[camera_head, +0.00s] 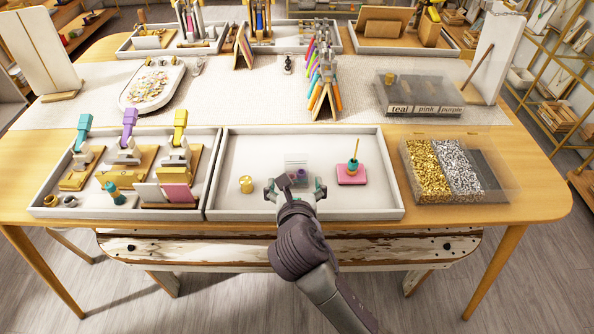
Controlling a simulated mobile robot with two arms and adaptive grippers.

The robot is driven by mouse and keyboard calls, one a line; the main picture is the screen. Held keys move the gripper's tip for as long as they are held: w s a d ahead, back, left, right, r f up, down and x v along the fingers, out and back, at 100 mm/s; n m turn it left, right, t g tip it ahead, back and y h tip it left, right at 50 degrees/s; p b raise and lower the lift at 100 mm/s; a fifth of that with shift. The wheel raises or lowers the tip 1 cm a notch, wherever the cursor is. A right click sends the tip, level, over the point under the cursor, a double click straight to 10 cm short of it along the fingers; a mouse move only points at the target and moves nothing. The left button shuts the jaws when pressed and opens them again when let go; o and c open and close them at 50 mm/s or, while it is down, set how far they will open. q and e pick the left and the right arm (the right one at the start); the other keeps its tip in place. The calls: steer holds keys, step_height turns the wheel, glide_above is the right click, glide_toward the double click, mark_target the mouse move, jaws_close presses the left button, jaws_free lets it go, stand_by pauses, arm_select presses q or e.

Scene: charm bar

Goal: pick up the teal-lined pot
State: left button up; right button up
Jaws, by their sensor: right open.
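My right gripper (294,185) is open over the right-hand white tray (240,150), its fingers spread to left and right. A small clear box (296,168) with a purple item inside stands just beyond the fingers, partly hidden by them. No pot with a plainly teal lining can be made out. A small teal pot-like piece (353,166) with a gold stick sits on a pink pad to the right of the gripper. Two small pots (70,201) stand at the front left of the left-hand tray; their linings are too small to tell. My left gripper is out of view.
A gold cylinder (246,184) stands left of my right gripper. The left-hand tray (40,203) holds several coloured stamping tools and a tilted teal piece (115,194). A clear bin of gold and silver bits (428,171) is at right. The tray's back left is clear.

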mark_target(295, 173)
steer(key=x, duration=0.3)
steer(key=shift+w+f, duration=0.15)
steer(key=shift+w, duration=0.15)
steer(key=shift+w+d+f, duration=0.1)
steer(key=shift+w+f, duration=0.05)
steer(key=shift+w, duration=0.4)
steer(key=x, duration=0.4)
steer(key=shift+w+d+f, duration=0.1)
steer(key=shift+w+d, duration=0.1)
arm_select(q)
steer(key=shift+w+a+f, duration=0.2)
arm_select(e)
steer(key=shift+s, duration=0.1)
steer(key=shift+c, duration=0.2)
steer(key=c, duration=1.2)
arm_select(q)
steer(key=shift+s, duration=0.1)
